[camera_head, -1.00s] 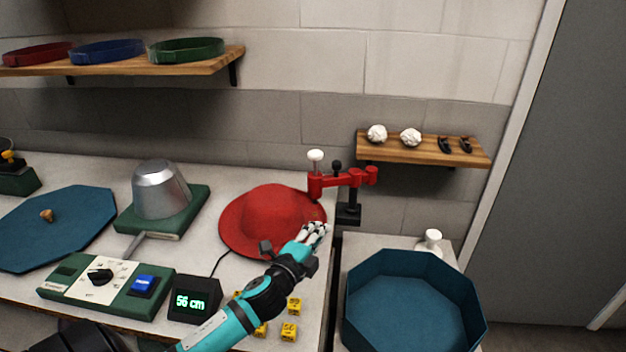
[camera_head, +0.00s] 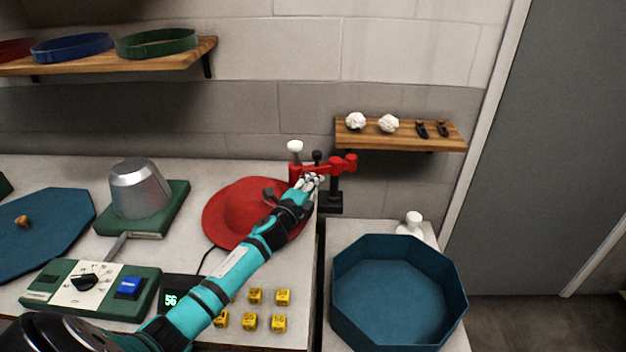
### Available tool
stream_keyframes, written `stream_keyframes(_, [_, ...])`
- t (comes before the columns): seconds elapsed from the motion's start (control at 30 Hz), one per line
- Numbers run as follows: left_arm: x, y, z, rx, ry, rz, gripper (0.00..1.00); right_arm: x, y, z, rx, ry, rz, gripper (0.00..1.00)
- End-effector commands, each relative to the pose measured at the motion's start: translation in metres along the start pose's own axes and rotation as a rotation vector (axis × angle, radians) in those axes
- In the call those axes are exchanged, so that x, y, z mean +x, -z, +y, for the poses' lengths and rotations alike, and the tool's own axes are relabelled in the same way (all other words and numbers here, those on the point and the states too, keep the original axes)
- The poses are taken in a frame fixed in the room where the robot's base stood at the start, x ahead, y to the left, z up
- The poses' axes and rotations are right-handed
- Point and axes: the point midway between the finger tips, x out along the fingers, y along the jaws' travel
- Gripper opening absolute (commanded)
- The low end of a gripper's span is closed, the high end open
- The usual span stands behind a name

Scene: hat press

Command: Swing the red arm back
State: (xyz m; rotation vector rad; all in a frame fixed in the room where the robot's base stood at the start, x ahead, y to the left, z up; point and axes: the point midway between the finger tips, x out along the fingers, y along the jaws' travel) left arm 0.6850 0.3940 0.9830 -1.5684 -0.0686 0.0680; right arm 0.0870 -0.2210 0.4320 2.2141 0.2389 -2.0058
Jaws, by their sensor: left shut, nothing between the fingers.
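The red arm (camera_head: 335,166) is a jointed bar on a black post at the back right edge of the bench. A white knob (camera_head: 295,147) stands at its left end, and a smaller black knob is beside it. My left gripper (camera_head: 313,181) is shut and empty. Its fingertips overlap the lower left part of the red arm in the head view; I cannot tell whether they touch it. The red hat (camera_head: 237,214) lies on the bench left of the gripper, partly hidden by my left arm. My right gripper is not in view.
A blue octagonal bin (camera_head: 398,338) stands right of the bench, with a white bottle (camera_head: 411,223) behind it. A metal hat block (camera_head: 139,190), a control box (camera_head: 60,290) and yellow cubes (camera_head: 255,295) are on the bench. A wooden shelf (camera_head: 440,138) hangs behind the red arm.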

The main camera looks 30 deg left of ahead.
Motion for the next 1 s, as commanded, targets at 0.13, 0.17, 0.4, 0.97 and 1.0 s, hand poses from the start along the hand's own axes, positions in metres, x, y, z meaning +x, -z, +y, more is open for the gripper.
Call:
stream_keyframes(0.13, [0.003, -0.003, 0.000, 0.000, 0.001, 0.000, 0.00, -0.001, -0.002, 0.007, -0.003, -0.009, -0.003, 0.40])
stream_keyframes(0.17, [0.003, -0.003, 0.000, -0.001, 0.001, 0.000, 0.00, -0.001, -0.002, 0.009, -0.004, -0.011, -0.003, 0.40])
stream_keyframes(0.4, [0.003, -0.004, 0.000, -0.001, 0.000, 0.000, 0.00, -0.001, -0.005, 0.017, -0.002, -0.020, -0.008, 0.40])
stream_keyframes(0.97, [0.020, -0.039, 0.000, -0.002, 0.000, 0.000, 0.00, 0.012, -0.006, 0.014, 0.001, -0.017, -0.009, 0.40])
stream_keyframes(1.0, [0.020, -0.039, 0.000, -0.002, 0.000, 0.000, 0.00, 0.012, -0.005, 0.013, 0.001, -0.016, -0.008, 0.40])
